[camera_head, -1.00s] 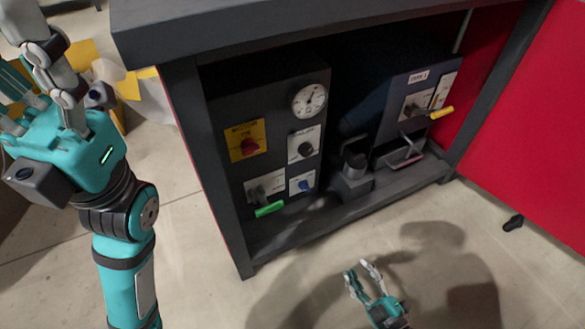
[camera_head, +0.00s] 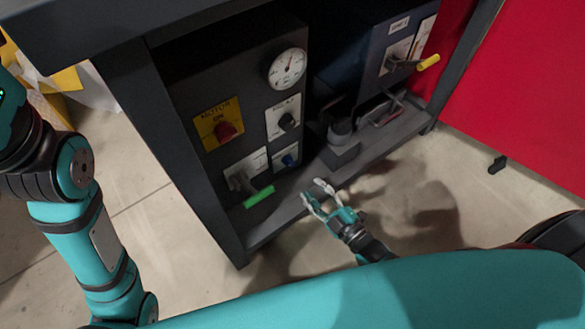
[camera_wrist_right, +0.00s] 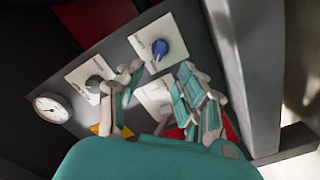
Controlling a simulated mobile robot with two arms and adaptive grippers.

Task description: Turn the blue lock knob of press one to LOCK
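The blue lock knob (camera_head: 289,159) sits on a white plate low on the dark control panel of the left machine. In the right wrist view the blue knob (camera_wrist_right: 159,49) shows ahead of the fingers, with its plate's lettering too small to read. My right gripper (camera_head: 317,190) is open and empty, low in front of the panel, below and to the right of the knob and apart from it. In the right wrist view its fingers (camera_wrist_right: 155,85) are spread. My left arm stands at the left edge of the head view; its gripper is out of frame.
Around the knob are a black knob (camera_head: 288,121), a red motor switch (camera_head: 226,131), a green-handled lever (camera_head: 259,196) and a gauge (camera_head: 287,68). A yellow-handled lever (camera_head: 428,62) sits on the right machine. The cabinet's dark leg (camera_head: 185,165) stands left of the panel.

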